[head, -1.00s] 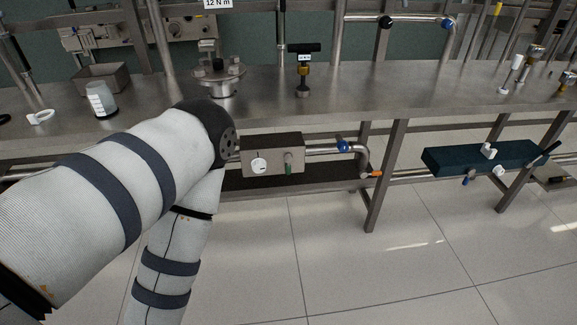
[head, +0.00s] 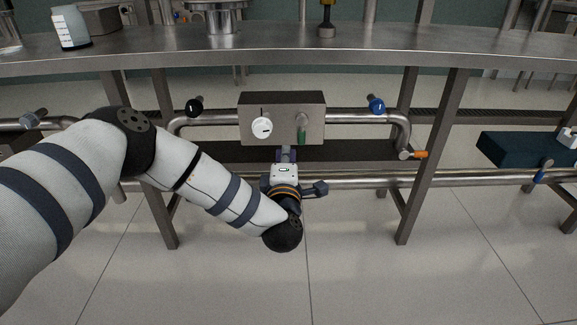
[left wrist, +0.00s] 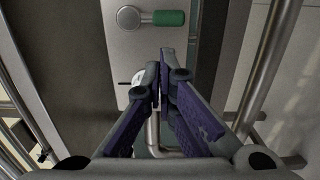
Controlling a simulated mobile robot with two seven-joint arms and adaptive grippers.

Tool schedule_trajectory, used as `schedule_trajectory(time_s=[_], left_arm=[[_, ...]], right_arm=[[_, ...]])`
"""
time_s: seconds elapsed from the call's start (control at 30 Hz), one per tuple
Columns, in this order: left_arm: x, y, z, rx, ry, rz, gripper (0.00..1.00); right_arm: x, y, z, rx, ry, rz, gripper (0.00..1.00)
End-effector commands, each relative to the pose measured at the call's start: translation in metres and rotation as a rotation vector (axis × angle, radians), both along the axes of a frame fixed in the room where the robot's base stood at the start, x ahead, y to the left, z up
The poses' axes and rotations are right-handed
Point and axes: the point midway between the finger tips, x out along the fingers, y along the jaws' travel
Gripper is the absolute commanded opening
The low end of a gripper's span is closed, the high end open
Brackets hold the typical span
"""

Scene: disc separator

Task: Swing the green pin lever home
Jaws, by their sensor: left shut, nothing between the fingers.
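The green pin lever (head: 303,128) is on the front of a grey metal box (head: 284,97) under the bench, right of a white round dial (head: 261,127). It hangs roughly straight down in the head view. In the left wrist view the green grip (left wrist: 168,18) and its metal pivot (left wrist: 128,17) lie just beyond my fingertips. My left gripper (head: 286,154) is just below the box, down and left of the lever. Its purple-padded fingers (left wrist: 162,66) are shut and empty, apart from the lever. My right gripper is out of view.
The bench edge (head: 420,49) runs above the box. A pipe with a black knob (head: 194,106) and a blue knob (head: 376,104) passes on both sides. An orange handle (head: 419,154) and a bench leg (head: 431,160) stand right. Floor below is open.

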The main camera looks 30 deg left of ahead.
Motion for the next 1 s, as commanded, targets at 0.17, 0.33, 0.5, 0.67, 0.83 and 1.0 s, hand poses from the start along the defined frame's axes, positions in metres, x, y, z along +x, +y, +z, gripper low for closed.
schedule_trajectory(time_s=[0.17, 0.33, 0.5, 0.67, 0.83, 1.0], left_arm=[[0.032, 0.017, -0.006, 0.002, 0.005, 0.001, 0.00], [0.051, 0.026, -0.005, 0.001, 0.006, -0.002, 0.00], [0.058, 0.029, -0.003, 0.002, 0.007, -0.004, 0.00], [0.058, 0.029, -0.002, 0.002, 0.007, -0.004, 0.00], [0.058, 0.028, -0.003, 0.000, 0.005, -0.005, 0.00], [0.058, 0.027, -0.005, -0.030, -0.010, -0.005, 0.00]], right_arm=[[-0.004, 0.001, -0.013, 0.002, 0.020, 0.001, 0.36], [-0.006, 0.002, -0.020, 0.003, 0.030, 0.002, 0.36], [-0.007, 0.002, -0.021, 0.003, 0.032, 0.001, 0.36], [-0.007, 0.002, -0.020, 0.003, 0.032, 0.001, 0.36], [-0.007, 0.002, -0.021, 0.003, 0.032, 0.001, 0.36], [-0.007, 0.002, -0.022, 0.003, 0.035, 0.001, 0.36]])
